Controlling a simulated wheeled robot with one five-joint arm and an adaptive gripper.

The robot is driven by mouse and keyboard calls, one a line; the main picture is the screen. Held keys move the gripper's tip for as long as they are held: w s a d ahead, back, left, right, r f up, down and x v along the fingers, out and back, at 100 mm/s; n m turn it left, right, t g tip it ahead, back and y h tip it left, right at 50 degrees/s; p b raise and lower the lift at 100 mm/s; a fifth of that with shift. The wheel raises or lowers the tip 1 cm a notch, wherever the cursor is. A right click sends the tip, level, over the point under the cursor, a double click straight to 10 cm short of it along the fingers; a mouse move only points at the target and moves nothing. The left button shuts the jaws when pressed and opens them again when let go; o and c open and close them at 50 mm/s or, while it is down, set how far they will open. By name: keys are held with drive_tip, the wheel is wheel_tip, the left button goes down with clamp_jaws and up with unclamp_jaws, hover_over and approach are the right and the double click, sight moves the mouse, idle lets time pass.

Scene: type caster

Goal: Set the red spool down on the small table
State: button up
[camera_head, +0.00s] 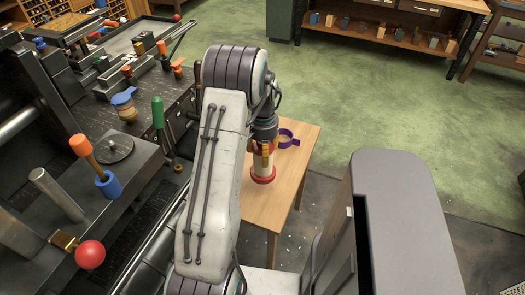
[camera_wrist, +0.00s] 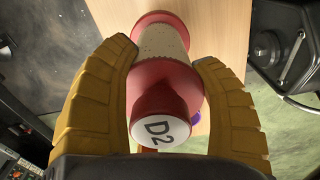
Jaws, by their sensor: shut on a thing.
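The red spool (camera_head: 263,179) has red flanges and a pale speckled core. In the wrist view, the spool (camera_wrist: 165,85) shows a white end label reading "D2". My gripper (camera_head: 262,150) has its yellow fingers closed around the spool, one on each side, as the wrist view (camera_wrist: 166,58) shows. The spool is upright, its lower flange over the small wooden table (camera_head: 262,208). I cannot tell whether that flange touches the tabletop. The tabletop (camera_wrist: 220,25) also fills the middle of the wrist view behind the spool. My arm hides part of the table's left side.
A purple ring-like item (camera_head: 287,139) stands on the table just behind the spool. A dark machine bench (camera_head: 130,150) with coloured knobs is at left. A grey rounded cabinet (camera_head: 405,190) stands at right. The tabletop in front of the spool is bare; green floor lies open behind.

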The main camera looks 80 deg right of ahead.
drive_tip(key=shift+f, duration=0.1)
idle(0.5)
drive_tip(key=shift+f+b, duration=2.35)
drive_tip(key=shift+f, duration=0.45)
drive_tip(key=shift+f+b, duration=0.45)
drive_tip(key=shift+f, duration=0.15)
drive_tip(key=o, duration=1.4)
drive_tip(key=shift+r, duration=0.1)
drive_tip(key=shift+r+p, duration=2.1)
drive_tip(key=shift+r, duration=0.85)
